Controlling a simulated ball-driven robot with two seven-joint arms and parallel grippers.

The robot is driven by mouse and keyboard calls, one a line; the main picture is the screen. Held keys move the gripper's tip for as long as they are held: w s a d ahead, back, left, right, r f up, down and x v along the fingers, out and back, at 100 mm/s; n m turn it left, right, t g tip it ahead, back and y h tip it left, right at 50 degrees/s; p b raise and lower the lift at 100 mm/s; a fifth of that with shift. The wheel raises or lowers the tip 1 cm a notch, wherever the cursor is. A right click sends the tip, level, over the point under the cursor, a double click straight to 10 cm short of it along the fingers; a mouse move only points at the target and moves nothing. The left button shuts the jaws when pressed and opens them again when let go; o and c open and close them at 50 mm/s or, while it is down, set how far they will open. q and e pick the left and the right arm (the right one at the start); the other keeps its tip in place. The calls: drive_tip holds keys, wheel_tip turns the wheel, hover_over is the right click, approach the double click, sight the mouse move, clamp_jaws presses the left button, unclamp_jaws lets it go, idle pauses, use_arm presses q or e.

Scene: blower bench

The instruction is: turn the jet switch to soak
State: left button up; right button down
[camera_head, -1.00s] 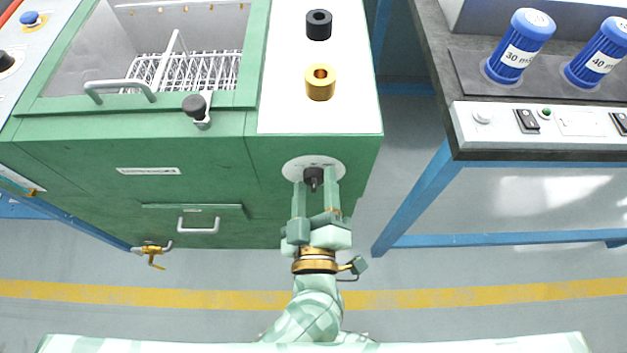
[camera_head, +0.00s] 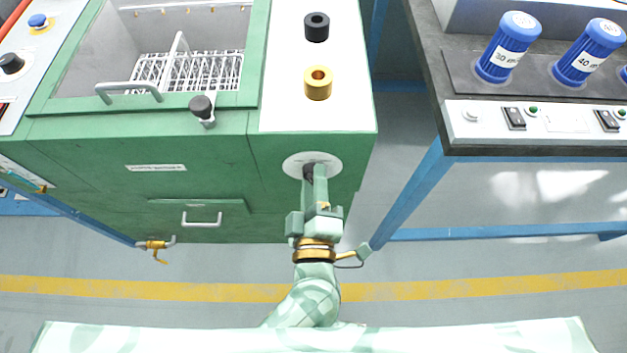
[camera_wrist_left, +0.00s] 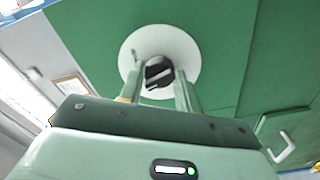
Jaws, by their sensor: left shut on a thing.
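The jet switch (camera_wrist_left: 158,72) is a black knob with a pale line, on a round white plate on the front of the green machine. The plate (camera_head: 294,167) shows in the head view below the white top panel. My left gripper (camera_head: 314,177) reaches up to the knob and is shut on it. In the left wrist view the two fingers (camera_wrist_left: 165,86) stand on either side of the knob. The fingers partly hide the knob in the head view, and the plate's markings are too small to read. My right gripper is not in view.
The green machine (camera_head: 90,150) has an open basin with a wire rack (camera_head: 190,70), a drawer handle (camera_head: 201,222) and a brass valve (camera_head: 155,246). A black ring (camera_head: 316,27) and a gold ring (camera_head: 318,84) sit on its top. A bench (camera_head: 447,148) with blue bottles stands right, across a gap.

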use_arm(q)
drive_tip(key=n+p, duration=0.1)
drive_tip(key=n, duration=0.4)
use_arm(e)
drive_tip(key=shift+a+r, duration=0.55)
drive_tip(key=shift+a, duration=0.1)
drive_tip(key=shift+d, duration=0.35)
use_arm(q)
drive_tip(key=o, duration=1)
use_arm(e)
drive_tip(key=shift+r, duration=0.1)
